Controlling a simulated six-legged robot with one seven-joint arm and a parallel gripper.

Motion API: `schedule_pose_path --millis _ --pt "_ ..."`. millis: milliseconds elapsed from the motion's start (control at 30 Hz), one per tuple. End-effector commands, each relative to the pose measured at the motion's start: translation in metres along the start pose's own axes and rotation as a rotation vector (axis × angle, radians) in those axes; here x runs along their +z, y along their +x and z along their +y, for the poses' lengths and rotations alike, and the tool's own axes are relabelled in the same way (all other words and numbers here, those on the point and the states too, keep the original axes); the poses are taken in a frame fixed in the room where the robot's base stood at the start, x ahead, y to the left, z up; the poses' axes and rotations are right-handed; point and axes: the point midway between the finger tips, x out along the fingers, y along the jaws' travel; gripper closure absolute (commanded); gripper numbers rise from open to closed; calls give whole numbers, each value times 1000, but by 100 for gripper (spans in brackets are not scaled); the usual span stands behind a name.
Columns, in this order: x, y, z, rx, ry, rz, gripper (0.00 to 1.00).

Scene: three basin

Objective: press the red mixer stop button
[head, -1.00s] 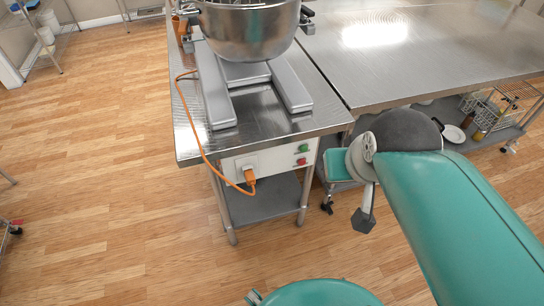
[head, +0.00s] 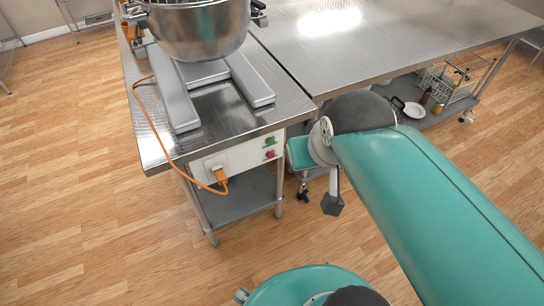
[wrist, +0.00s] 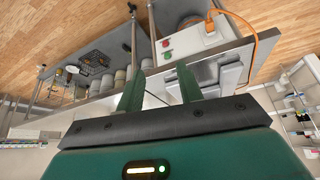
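The red stop button (head: 270,155) is a small round button on the white control panel (head: 243,158) under the edge of the steel mixer table. A green button (head: 270,141) sits just above it. In the wrist view, which is upside down, the red button (wrist: 166,43) shows beyond the fingers, with the green one (wrist: 167,55) below it in the picture. My gripper (wrist: 160,72) has its two green fingers apart with nothing between them. It is short of the panel and not touching the buttons. In the head view my arm stands right of the panel; the fingers cannot be made out there.
The mixer (head: 198,30) stands on its steel table (head: 155,148). An orange cable (head: 152,125) runs down to a plug in the panel. A long steel table (head: 385,45) adjoins on the right, with pans and a rack on its lower shelf. The floor in front is clear.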

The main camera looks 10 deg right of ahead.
Motion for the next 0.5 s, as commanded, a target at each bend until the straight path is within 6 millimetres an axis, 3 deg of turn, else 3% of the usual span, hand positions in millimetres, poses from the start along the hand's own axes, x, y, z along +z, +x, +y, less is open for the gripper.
schedule_pose_path --millis 33,200,233,500 --pt "0 0 0 0 0 0 64" --pt "0 0 0 0 0 0 97" --pt "0 0 0 0 0 0 100" --pt "0 0 0 0 0 0 100"
